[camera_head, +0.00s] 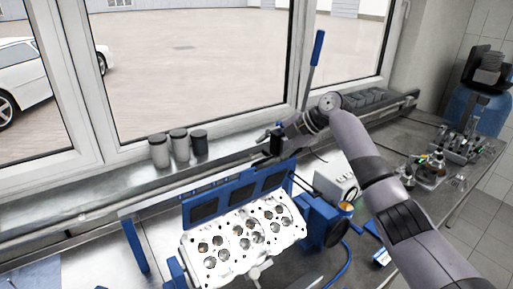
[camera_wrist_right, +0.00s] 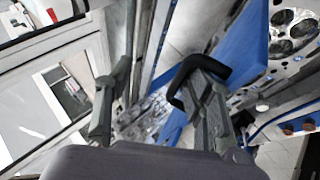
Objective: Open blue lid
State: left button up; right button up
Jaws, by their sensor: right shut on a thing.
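The blue lid (camera_head: 238,195), a blue frame with dark panels, stands raised and tilted along the back of the white engine cylinder head (camera_head: 243,240). My right gripper (camera_head: 272,148) is at the lid's upper right edge. The jaws are shut on the lid's handle; the exact contact is partly hidden. The blue lid (camera_wrist_right: 248,45) also fills the middle right there. My left gripper is not in view.
Several grey canisters (camera_head: 179,146) stand on the window sill left of the gripper. A grey-white box (camera_head: 336,187) and a blue fixture part (camera_head: 324,219) are right of the cylinder head. Small parts (camera_head: 432,165) crowd the bench at right. The window is close behind.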

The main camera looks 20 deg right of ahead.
jog(key=d+r, duration=0.2)
jog(key=r, duration=0.1)
jog(key=d+r+t, duration=0.1)
jog(key=r, duration=0.2)
jog(key=w+d+r+t, duration=0.1)
jog(key=d+r, duration=0.1)
jog(key=r, duration=0.2)
jog(key=shift+d, duration=0.35)
jog(key=shift+c, duration=1)
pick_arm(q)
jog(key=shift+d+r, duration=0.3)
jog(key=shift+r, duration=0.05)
pick_arm(e)
jog(key=v, duration=1.3)
jog(key=shift+w, duration=0.2)
jog(key=shift+d+r, duration=0.15)
